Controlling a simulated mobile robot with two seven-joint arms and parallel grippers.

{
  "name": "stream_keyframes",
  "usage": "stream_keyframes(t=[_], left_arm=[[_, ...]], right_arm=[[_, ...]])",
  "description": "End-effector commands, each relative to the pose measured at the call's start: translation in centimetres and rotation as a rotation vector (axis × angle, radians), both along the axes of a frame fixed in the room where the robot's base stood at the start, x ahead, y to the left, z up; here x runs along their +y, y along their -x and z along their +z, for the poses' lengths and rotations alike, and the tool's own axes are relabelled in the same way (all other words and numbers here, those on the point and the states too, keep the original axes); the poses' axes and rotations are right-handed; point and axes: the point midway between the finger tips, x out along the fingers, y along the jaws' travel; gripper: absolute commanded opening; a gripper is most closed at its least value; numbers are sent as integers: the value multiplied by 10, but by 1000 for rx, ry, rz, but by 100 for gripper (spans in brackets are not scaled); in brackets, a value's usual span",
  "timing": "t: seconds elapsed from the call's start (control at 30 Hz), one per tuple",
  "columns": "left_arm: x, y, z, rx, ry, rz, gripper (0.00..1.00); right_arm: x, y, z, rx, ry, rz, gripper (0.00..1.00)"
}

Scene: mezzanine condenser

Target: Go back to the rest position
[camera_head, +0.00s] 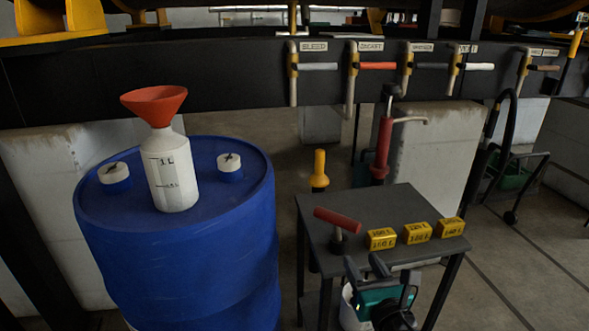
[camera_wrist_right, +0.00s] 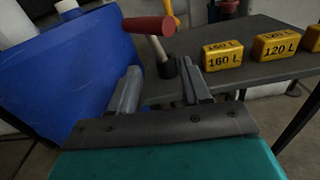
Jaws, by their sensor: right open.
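My right gripper (camera_head: 364,266) is in front of the near edge of the small dark table (camera_head: 372,204), low in the head view. Its two grey fingers are apart with nothing between them; the right wrist view also shows the open right gripper (camera_wrist_right: 162,82). A red-handled tool (camera_head: 337,220) stands on the table just beyond the fingers, and shows past the fingertips in the right wrist view (camera_wrist_right: 149,25). I cannot see my left gripper.
Yellow blocks (camera_head: 381,238) marked in litres sit on the table. A blue drum (camera_head: 185,250) stands left, bearing a white bottle (camera_head: 171,172) with a red funnel (camera_head: 154,103). A dark beam (camera_head: 220,80) with labelled valve handles spans the back. Floor shows at right.

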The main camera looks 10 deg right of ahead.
Motion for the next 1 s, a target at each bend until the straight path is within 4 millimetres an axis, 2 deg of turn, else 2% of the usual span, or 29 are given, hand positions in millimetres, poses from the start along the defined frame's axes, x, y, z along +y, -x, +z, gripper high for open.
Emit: stream_keyframes(t=[0.07,0.17,0.4,0.6,0.7,0.8,1.0], left_arm=[[0,0,9,-2,-1,0,43],[2,-1,21,-8,-5,3,43],[13,5,42,-2,-21,29,43],[21,11,54,3,-35,42,43],[24,12,57,1,-40,47,43],[28,13,57,3,-47,52,43],[30,15,56,2,-48,54,43]], right_arm=[[1,9,-3,49,-143,-11,47],[4,30,-15,151,-478,-50,47],[14,104,-44,403,-1541,-317,47],[23,164,-51,465,-2329,-648,47],[26,184,-52,447,-2598,-788,47],[28,196,-52,423,-2764,-879,47],[29,201,-54,405,-2853,-929,47]])
